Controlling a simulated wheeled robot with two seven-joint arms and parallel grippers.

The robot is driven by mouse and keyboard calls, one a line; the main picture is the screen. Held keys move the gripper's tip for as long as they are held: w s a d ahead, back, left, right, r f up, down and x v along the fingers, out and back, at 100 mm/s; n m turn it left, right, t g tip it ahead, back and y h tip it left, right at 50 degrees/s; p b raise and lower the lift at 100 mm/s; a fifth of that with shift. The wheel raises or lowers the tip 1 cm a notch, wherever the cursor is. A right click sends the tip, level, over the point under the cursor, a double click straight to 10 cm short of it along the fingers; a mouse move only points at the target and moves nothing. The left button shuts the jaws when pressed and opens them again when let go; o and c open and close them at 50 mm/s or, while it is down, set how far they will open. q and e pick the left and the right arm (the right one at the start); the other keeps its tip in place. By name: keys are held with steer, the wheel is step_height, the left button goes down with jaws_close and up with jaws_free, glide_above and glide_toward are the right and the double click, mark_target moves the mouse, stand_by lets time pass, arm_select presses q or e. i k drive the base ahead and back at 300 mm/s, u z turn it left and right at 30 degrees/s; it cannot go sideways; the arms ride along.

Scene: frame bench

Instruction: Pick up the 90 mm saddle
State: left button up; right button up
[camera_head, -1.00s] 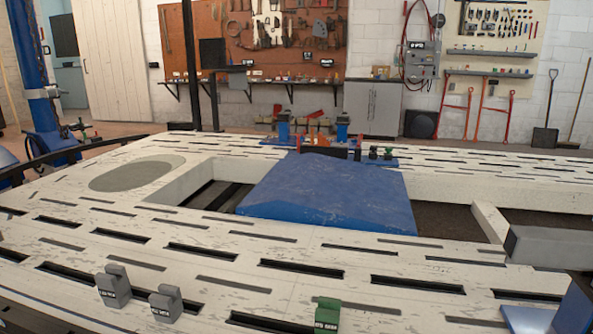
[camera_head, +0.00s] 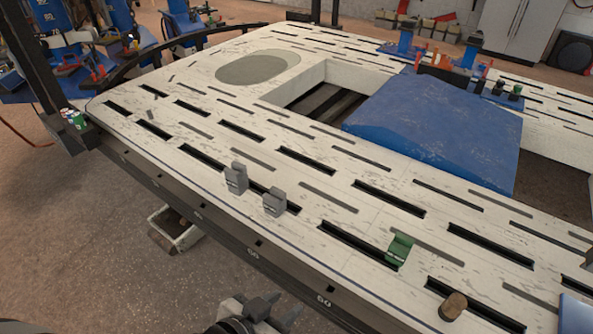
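Two grey saddles stand upright on the slotted white bench top near its front edge, one on the left (camera_head: 236,179) and one on the right (camera_head: 274,202). A green saddle (camera_head: 399,250) stands farther right, beside a dark slot. Their labels are too small to read, so I cannot tell which is the 90 mm one. My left gripper (camera_head: 270,308) is at the bottom edge of the view, partly cut off, in front of the bench and apart from the saddles. Its finger opening is not clear. My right gripper is not in view.
The bench (camera_head: 215,131) has long slots and a large opening with a blue panel (camera_head: 440,125) over it. A brown cylinder (camera_head: 453,306) stands at the front right. A grey bin (camera_head: 177,230) is on the floor by the bench. Room around the saddles is clear.

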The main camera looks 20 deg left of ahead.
mark_target(274, 204)
steer(key=u, duration=0.25)
steer(key=k, duration=0.45)
steer(key=u, duration=1.45)
steer(key=i, duration=1.3)
steer(key=z, duration=0.2)
